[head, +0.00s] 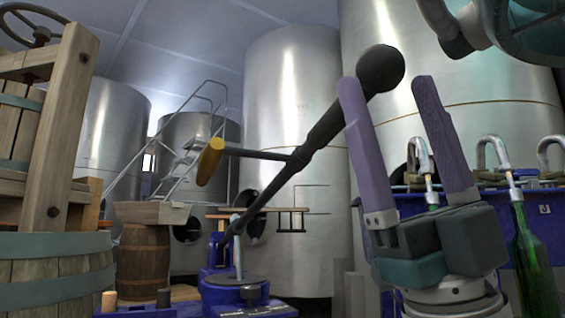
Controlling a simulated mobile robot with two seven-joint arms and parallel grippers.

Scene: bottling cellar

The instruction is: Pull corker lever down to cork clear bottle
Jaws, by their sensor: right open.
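The corker's black lever (322,131) slants up to the right from the corker, ending in a round black knob (381,68). A side arm on it carries a yellow-orange grip (210,161). The corker's blue base (222,296) stands low in the middle with a round grey plate (236,279). My right gripper (388,86) is open, its purple fingers pointing up. Its left finger overlaps the lever just below the knob, and the knob shows between and above the fingertips. I cannot tell whether they touch. I cannot make out a clear bottle. My left gripper is not in view.
A blue filling unit with curved metal spouts (494,146) stands at the right, with a green bottle (533,262) under one spout. A wooden press (52,150) stands at the left, and a barrel (144,262) behind. Large steel tanks (291,100) fill the back.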

